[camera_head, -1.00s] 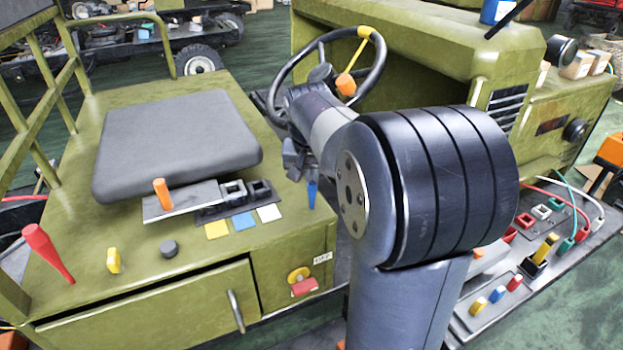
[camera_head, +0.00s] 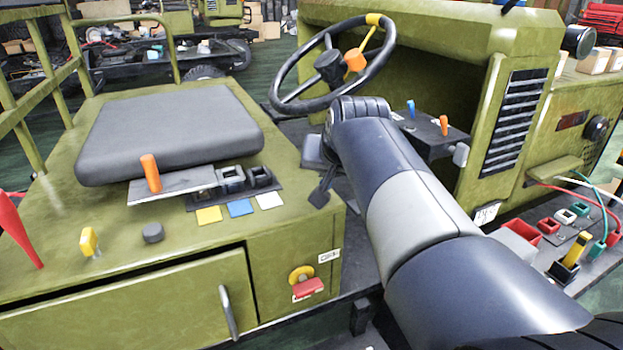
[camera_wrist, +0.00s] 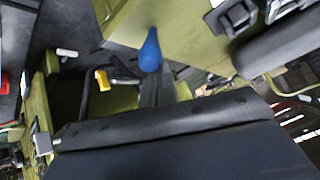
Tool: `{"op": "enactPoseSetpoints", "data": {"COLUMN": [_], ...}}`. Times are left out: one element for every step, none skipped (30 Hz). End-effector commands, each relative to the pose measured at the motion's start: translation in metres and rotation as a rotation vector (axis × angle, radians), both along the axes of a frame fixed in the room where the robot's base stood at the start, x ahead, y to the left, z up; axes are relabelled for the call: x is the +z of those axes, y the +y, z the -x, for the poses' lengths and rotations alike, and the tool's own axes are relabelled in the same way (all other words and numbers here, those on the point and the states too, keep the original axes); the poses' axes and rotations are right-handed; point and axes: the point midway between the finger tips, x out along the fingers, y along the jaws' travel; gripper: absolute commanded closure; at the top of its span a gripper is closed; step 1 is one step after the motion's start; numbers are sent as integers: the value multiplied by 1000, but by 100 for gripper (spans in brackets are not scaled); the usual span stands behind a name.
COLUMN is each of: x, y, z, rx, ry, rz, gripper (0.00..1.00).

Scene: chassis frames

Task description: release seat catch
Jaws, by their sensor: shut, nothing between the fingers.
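The dark grey seat (camera_head: 170,130) lies flat on the green box at left. An upright orange peg (camera_head: 150,173) stands on a grey plate (camera_head: 180,187) at its front edge. No part is marked as the seat catch, so I cannot tell which one it is. My gripper (camera_head: 321,193) is shut and empty, right of the seat by the box's right edge. In the wrist view its dark fingers (camera_wrist: 151,84) point towards a blue rounded knob (camera_wrist: 150,50); I cannot tell whether they touch. That knob is hidden in the head view. The seat shows at upper right (camera_wrist: 285,42).
Black sockets (camera_head: 230,178) sit right of the peg plate. A red lever (camera_head: 17,230), yellow knob (camera_head: 90,242) and black knob (camera_head: 153,232) stand at front left. The steering wheel (camera_head: 330,65) is above my gripper. A dash panel (camera_head: 430,135) with small levers is at right.

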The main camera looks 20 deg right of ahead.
Motion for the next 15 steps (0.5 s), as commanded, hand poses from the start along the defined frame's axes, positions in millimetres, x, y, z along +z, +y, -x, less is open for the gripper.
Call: {"op": "enactPoseSetpoints", "data": {"x": [-5,-5,-5,-4,-4,-4,-4,-3,-3,-3,-2,-2,-2,-2,-2], "y": [0,-1,-1,-1,0,0,0,0,0,0,0,0,0,0,0], "z": [2,3,3,4,4,5,5,5,6,6,6,6,6,6,6], "rx": [-2,-2,-2,-2,-2,-1,-1,-1,-1,0,-1,0,-1,-1,0], "ry": [-20,-29,-40,-46,-52,-60,-66,-70,-74,-78,-80,-81,-82,-83,-84], "rz": [0,1,1,1,0,0,1,2,1,1,1,1,1,2,1], "gripper": [100,100,100,100,100,100,100,100,100,100,100,100,100,100,100]}}
